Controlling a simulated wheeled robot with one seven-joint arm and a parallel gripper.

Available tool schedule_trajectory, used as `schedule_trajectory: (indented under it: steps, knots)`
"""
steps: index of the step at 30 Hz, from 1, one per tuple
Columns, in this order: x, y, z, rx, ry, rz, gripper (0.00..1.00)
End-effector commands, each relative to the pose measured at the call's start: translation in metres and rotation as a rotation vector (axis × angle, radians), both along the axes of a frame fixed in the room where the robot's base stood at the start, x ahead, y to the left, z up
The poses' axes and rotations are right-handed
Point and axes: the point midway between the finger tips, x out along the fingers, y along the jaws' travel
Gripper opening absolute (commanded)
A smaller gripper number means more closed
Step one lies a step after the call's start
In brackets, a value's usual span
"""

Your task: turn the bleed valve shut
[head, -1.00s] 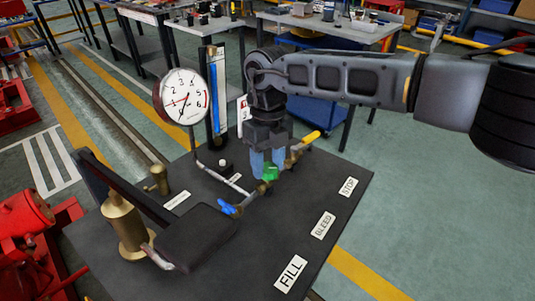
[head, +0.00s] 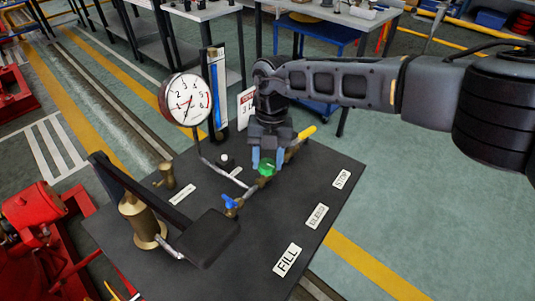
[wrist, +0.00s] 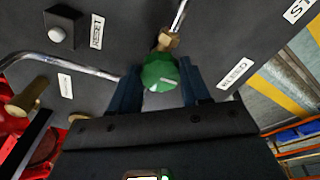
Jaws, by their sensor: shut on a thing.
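The bleed valve has a green knob (head: 266,168) on a brass fitting in the pipe line, level with the BLEED label (head: 317,216). My gripper (head: 267,163) points down over it, with its blue fingers on either side of the knob. In the wrist view the green knob (wrist: 159,73) with a pale mark sits between the two fingers (wrist: 158,88), and my gripper is shut on it. A brass fitting (wrist: 168,40) shows beyond the knob. The knob's underside is hidden.
A blue valve handle (head: 230,202) lies nearer on the same line, and a yellow handle (head: 306,133) lies beyond. A pressure gauge (head: 186,100) stands at the left. A brass pump (head: 140,222) with a dark lever sits at the front left.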

Motion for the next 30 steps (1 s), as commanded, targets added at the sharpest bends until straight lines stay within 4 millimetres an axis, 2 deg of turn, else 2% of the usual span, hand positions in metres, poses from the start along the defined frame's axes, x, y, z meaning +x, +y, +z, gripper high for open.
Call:
schedule_trajectory:
  steps: [14,15,23,30]
  knots:
    - [0.0019,0.0000,0.0013,0.001,-0.004,-0.016,0.16]
    - [0.0019,0.0000,0.0013,0.001,-0.004,-0.016,0.49]
    - [0.0009,-0.0001,0.0006,0.000,-0.001,-0.014,0.72]
    - [0.0009,-0.0001,0.0014,0.000,-0.001,-0.013,0.72]
